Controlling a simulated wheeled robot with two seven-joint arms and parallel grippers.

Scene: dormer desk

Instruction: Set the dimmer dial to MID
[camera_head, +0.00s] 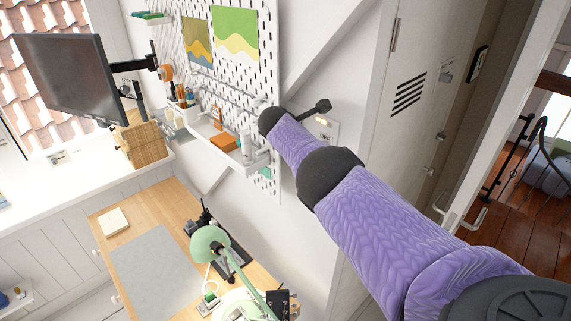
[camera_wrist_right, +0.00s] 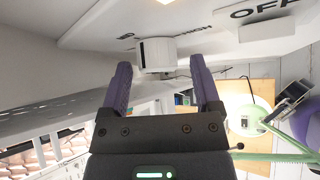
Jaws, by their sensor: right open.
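The dimmer dial (camera_wrist_right: 158,54) is a white knob under a white wall panel in the right wrist view. A dark mark runs near its left edge; I cannot tell its setting. Lettering beside the dial is partly hidden, and a large OFF label (camera_wrist_right: 262,10) is at the right. My right gripper (camera_wrist_right: 160,63) is open, with its purple fingertips either side of the dial in the picture and gaps on both sides. In the head view the panel (camera_head: 331,129) is on the wall beyond my right arm, with my right gripper (camera_head: 322,106) beside it. My left gripper is out of view.
A white pegboard (camera_head: 262,90) with a shelf is left of the panel. A door (camera_head: 405,110) is to its right. Below are the wooden desk (camera_head: 180,200) and a green lamp (camera_head: 210,243). A monitor (camera_head: 70,75) stands at the far left.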

